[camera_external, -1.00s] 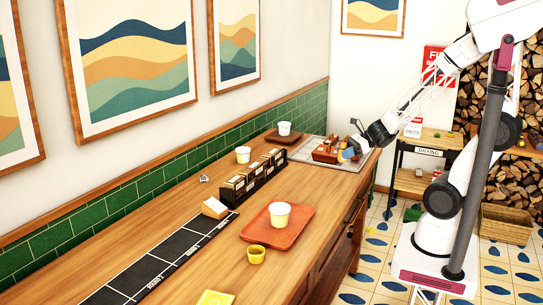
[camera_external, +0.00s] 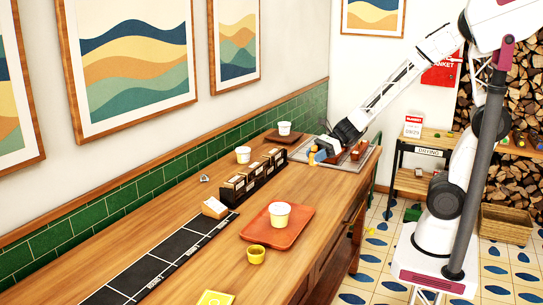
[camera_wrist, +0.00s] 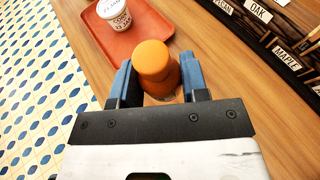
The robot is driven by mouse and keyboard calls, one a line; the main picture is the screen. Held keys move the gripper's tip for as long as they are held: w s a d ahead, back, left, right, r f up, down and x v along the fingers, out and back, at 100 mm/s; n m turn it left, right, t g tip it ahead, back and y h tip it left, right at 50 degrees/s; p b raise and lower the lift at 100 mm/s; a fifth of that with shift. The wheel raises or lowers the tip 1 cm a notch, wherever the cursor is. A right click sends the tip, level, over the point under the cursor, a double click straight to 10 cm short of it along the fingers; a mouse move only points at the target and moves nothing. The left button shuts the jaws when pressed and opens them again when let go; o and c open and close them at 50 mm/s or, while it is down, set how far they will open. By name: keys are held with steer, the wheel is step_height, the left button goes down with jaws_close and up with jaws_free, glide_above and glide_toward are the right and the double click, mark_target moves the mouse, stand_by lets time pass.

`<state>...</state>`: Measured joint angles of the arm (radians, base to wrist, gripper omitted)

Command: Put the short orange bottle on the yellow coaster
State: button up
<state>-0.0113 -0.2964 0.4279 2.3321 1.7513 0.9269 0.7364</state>
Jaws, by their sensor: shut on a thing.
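The orange bottle (camera_wrist: 152,60) is between the blue fingers of my gripper (camera_wrist: 157,72) in the wrist view, and the fingers are shut on it. Its round orange top faces the camera; its lower part is mostly hidden. In the external view my gripper (camera_external: 318,155) is at the far end of the counter, beside the metal grid tray, and the bottle shows only as a small orange patch. The yellow coaster (camera_external: 215,298) lies flat on the near counter, cut off by the bottom picture edge, far from my gripper.
A dark mat (camera_external: 150,267) runs along the counter. A brown tray (camera_external: 286,136) with a white cup sits behind.

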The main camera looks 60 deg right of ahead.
steer(key=w+a+n+g+y, duration=0.25)
steer(key=a+n+g, duration=0.4)
steer(key=a, duration=2.35)
steer(key=s+a+f+n+g+h, duration=0.1)
steer(key=s+a+n+g, duration=0.3)
steer(key=a, duration=0.8)
steer(key=s+a+f+n+g+h, duration=0.1)
steer(key=s+a+g, duration=0.1)
steer(key=s+a, duration=0.8)
steer(key=w+a+f, duration=0.2)
steer(key=w+f, duration=0.1)
steer(key=f, duration=0.2)
steer(key=shift+a+m, duration=0.3)
steer(key=shift+m, duration=0.05)
steer(key=shift+w+y, duration=0.15)
steer(key=shift+y, duration=0.1)
steer(key=shift+w+a+f, duration=0.1)
steer(key=shift+w+a, duration=0.2)
steer(key=shift+a, duration=0.2)
glide_above(215, 302)
steer(key=shift+f, duration=0.6)
